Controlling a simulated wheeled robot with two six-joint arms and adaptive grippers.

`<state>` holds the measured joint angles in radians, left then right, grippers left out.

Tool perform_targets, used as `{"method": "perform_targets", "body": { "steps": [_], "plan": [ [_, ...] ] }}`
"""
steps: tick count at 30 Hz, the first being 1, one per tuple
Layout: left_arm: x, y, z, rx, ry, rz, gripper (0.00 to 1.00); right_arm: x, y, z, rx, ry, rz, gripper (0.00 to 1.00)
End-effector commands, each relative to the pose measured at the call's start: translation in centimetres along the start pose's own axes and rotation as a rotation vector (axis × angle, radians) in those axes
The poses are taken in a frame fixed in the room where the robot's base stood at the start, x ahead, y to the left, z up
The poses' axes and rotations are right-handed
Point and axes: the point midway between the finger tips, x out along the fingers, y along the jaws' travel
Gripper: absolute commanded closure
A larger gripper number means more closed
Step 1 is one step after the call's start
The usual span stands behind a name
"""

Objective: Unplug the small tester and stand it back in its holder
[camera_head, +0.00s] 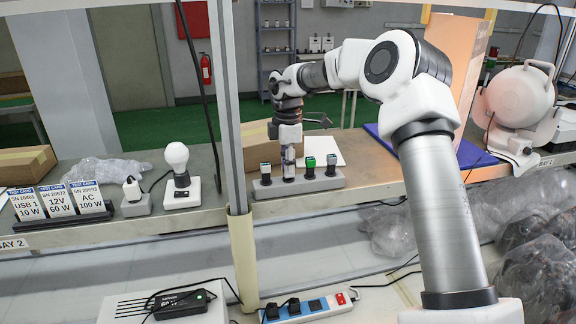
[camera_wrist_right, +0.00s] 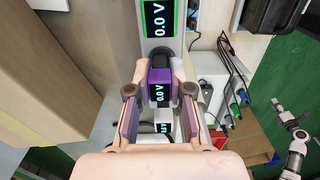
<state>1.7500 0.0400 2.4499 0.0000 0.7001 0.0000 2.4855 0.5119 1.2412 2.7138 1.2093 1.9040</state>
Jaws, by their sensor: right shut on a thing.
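My right gripper (camera_head: 289,150) is over the grey holder block (camera_head: 322,183) on the shelf, pointing down. In the right wrist view its two fingers (camera_wrist_right: 160,108) are shut on a small purple-framed tester (camera_wrist_right: 160,92) reading 0.0 V. In the head view this tester (camera_head: 289,172) is upright at the holder, between a pale tester (camera_head: 265,172) and a green-topped tester (camera_head: 310,166). Its lower end is too small to tell whether it is fully seated. The green tester also shows in the wrist view (camera_wrist_right: 159,18). My left gripper is out of view.
Another dark tester (camera_head: 331,164) stands at the holder's right end. A cardboard box (camera_head: 258,146) is close behind. A shelf post (camera_head: 228,110) stands left of the holder. A bulb lamp (camera_head: 179,170) and label cards (camera_head: 60,203) are further left. A power strip (camera_head: 320,306) lies lower down.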

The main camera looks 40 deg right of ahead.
Motion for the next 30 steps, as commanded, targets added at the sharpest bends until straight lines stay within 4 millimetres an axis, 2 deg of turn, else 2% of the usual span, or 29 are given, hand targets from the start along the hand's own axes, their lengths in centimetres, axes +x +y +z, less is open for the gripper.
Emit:
{"method": "perform_targets", "body": {
  "steps": [18,19,21,30],
  "plan": [
    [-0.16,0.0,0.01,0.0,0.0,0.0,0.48,0.11,-0.2,0.21,0.0,0.0,0.0,1.0],
    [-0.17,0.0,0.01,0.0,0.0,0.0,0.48,0.09,-0.2,0.2,0.0,0.0,0.0,0.69],
    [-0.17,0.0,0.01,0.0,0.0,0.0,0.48,0.09,-0.2,0.21,0.0,0.0,0.0,0.51],
    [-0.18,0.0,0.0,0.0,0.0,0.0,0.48,-0.02,-0.19,0.2,0.0,0.0,0.0,0.51]
  ]
}}
